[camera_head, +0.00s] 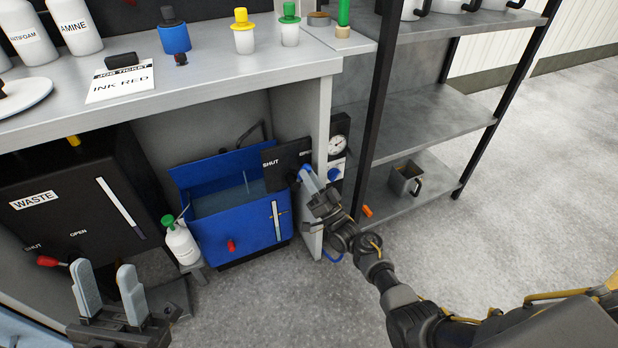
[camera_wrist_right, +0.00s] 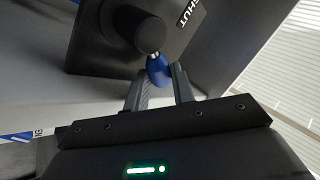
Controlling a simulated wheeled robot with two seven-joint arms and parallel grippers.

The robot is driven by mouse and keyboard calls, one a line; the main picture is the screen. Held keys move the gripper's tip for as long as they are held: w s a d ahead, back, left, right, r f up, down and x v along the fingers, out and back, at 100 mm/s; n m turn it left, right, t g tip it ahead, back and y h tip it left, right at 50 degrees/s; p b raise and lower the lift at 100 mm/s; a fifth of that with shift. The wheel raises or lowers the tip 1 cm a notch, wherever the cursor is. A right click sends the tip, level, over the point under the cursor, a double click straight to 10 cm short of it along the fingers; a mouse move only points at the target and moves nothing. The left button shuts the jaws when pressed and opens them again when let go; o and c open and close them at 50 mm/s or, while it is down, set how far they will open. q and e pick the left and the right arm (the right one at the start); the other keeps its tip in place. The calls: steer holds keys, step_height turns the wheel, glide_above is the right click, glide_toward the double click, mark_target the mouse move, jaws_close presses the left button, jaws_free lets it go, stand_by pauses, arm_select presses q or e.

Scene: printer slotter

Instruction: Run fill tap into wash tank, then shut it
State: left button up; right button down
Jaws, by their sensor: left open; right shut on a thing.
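The blue wash tank (camera_head: 236,232) stands under the bench with its top open and water visible inside. A thin stream falls into it, and a clear level gauge is on its front. Above its right side is a black tap plate (camera_head: 286,160) marked SHUT and OPEN. My right gripper (camera_head: 308,180) is shut on the blue tap handle (camera_wrist_right: 158,70), which points away from the SHUT label; the right wrist view shows both fingers around its tip. My left gripper (camera_head: 106,285) is open and empty at the lower left, in front of the waste tank.
The black waste tank (camera_head: 75,205) with a red lever is at left. A white bottle with a green cap (camera_head: 181,243) stands beside the wash tank. A pressure gauge (camera_head: 339,135) and shelves with a grey mug (camera_head: 405,178) are to the right.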

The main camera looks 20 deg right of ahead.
steer(key=c, duration=1.2)
jaws_free()
steer(key=shift+o, duration=0.2)
steer(key=shift+d+r, duration=0.1)
